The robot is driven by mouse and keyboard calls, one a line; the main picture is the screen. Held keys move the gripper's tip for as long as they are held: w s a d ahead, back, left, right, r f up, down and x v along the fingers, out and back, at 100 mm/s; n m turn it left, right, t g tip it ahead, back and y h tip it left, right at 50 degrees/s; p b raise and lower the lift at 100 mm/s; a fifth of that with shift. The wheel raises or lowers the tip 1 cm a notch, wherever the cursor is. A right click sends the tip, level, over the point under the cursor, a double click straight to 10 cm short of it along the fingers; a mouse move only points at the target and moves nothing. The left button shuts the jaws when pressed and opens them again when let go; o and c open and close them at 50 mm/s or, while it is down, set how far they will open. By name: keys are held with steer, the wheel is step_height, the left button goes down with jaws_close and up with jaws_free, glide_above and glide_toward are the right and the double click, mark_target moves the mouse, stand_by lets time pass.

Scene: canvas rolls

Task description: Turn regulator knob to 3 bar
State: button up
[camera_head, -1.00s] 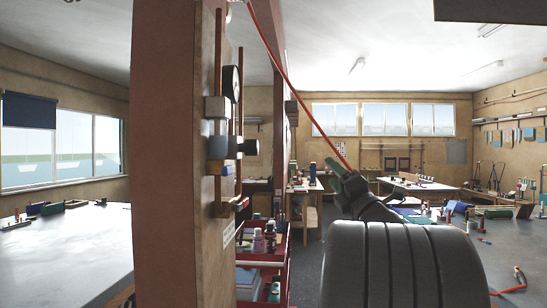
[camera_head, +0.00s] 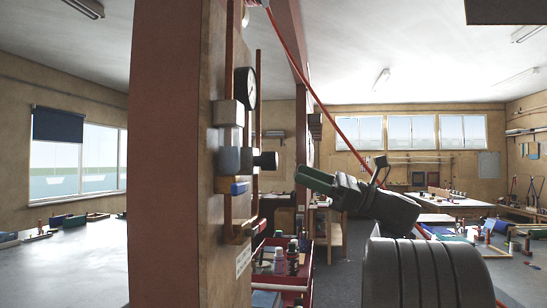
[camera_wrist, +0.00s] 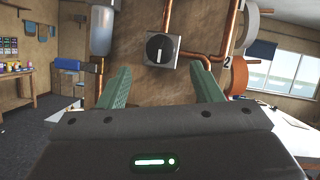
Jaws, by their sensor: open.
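The regulator is mounted on the side of a wooden post in the head view, with a grey body (camera_head: 229,160) and a black knob (camera_head: 265,160) sticking out to the right. A round gauge (camera_head: 246,88) sits above it, seen nearly edge-on. In the wrist view a dark round knob (camera_wrist: 161,48) with a white pointer line faces me on a square grey plate. Its scale cannot be read. My gripper (camera_head: 303,177) is open and empty, right of and slightly below the knob, apart from it. In the wrist view its green fingers (camera_wrist: 160,63) spread either side of the knob.
Copper pipes (camera_wrist: 180,20) run beside and above the knob. A pale cylinder (camera_wrist: 103,30) hangs at its left, and reels (camera_wrist: 239,76) hang at its right. A red cart (camera_head: 283,281) with bottles stands below. A red hose (camera_head: 318,98) crosses behind my arm.

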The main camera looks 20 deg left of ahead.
mark_target(277, 164)
steer(key=p+x, duration=0.2)
steer(key=x, duration=0.6)
steer(key=shift+a+r, duration=0.1)
steer(key=shift+a, duration=0.15)
steer(key=c, duration=1)
